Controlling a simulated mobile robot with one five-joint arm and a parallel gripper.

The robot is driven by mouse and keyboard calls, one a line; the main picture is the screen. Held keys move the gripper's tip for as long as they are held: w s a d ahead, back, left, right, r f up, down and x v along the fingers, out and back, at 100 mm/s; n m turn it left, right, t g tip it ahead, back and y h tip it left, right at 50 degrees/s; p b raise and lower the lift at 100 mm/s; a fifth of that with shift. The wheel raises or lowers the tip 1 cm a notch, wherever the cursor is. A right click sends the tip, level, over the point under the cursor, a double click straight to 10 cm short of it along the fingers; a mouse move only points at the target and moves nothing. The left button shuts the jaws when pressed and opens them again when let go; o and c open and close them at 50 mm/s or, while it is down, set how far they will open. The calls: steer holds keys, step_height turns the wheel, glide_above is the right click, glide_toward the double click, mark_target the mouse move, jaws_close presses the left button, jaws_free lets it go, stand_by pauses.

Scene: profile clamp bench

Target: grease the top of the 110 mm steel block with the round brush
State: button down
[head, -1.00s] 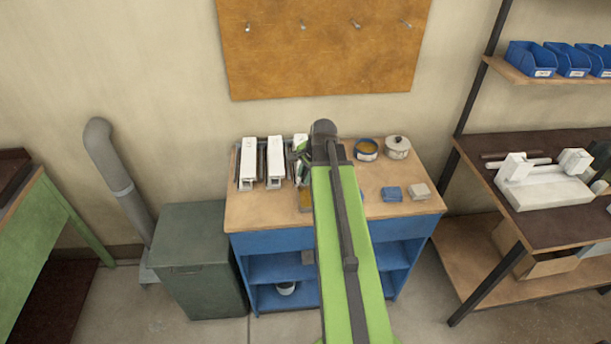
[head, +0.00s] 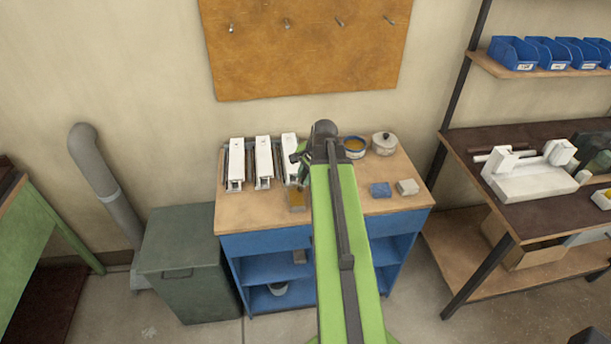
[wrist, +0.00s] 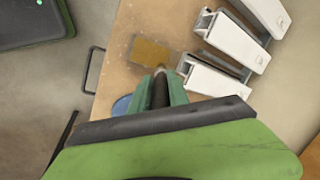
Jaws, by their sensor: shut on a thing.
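My gripper (wrist: 160,88) is shut on the dark handle of the round brush (wrist: 160,92). The brush points away from the wrist camera, and its bristles are mostly hidden. In the head view the gripper (head: 303,165) is partly behind my arm, beside the rightmost of three long pale blocks. I cannot read which is 110 mm.
A blue open pot with amber contents (head: 355,147) and a pale lidded pot (head: 384,143) stand at the bench's back right. A green bin (head: 188,262) stands left of the bench.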

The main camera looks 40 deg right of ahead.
steer(key=w+a, duration=0.2)
steer(key=a, duration=0.1)
steer(key=shift+a, duration=0.1)
steer(key=shift+s+d, duration=0.55)
steer(key=shift+d, duration=0.35)
steer(key=shift+s+d, duration=0.55)
steer(key=shift+d, duration=0.35)
step_height(320, 180, up, 6)
steer(key=p, duration=0.6)
